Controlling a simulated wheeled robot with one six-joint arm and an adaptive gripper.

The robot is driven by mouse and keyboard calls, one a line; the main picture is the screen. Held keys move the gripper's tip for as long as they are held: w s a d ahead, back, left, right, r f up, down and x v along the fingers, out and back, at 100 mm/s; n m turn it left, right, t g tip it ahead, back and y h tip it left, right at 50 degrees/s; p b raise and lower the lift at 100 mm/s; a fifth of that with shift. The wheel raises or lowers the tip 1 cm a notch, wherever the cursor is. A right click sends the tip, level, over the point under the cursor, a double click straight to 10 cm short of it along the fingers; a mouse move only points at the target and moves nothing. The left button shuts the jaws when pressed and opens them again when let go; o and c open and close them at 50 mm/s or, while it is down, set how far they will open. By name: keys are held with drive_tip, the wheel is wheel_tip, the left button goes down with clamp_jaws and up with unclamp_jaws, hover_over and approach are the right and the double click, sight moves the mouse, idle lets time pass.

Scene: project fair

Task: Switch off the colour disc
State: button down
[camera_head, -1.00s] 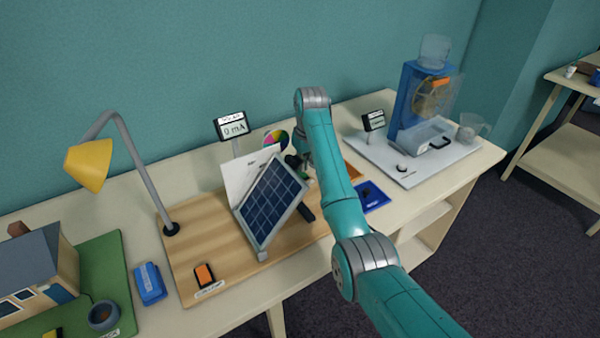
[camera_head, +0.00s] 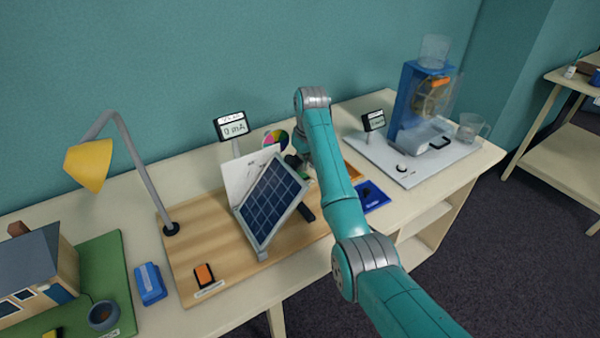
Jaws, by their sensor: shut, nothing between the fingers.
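The colour disc (camera_head: 276,138), with coloured sectors, stands behind the tilted blue solar panel (camera_head: 271,204); its lower part is hidden. I cannot tell whether it spins. My gripper (camera_head: 302,170) is shut and empty, just right of the panel's top edge and below the disc. My own arm and the panel hide much of it, and I cannot tell whether it touches anything. An orange-topped rocker switch (camera_head: 204,275) sits on the front left of the wooden board (camera_head: 195,225); its label is too small to read. A meter (camera_head: 231,127) stands left of the disc.
A yellow desk lamp (camera_head: 90,165) rises at the board's left. A blue box (camera_head: 150,283) and a model house (camera_head: 38,270) stand further left. A blue tray (camera_head: 372,197) lies right of my arm. A white board (camera_head: 400,172) holds a blue water apparatus (camera_head: 408,95).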

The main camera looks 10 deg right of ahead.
sight(303, 174)
drive_tip(key=shift+f, duration=1.1)
idle(1.0)
drive_tip(key=shift+r, duration=3.5)
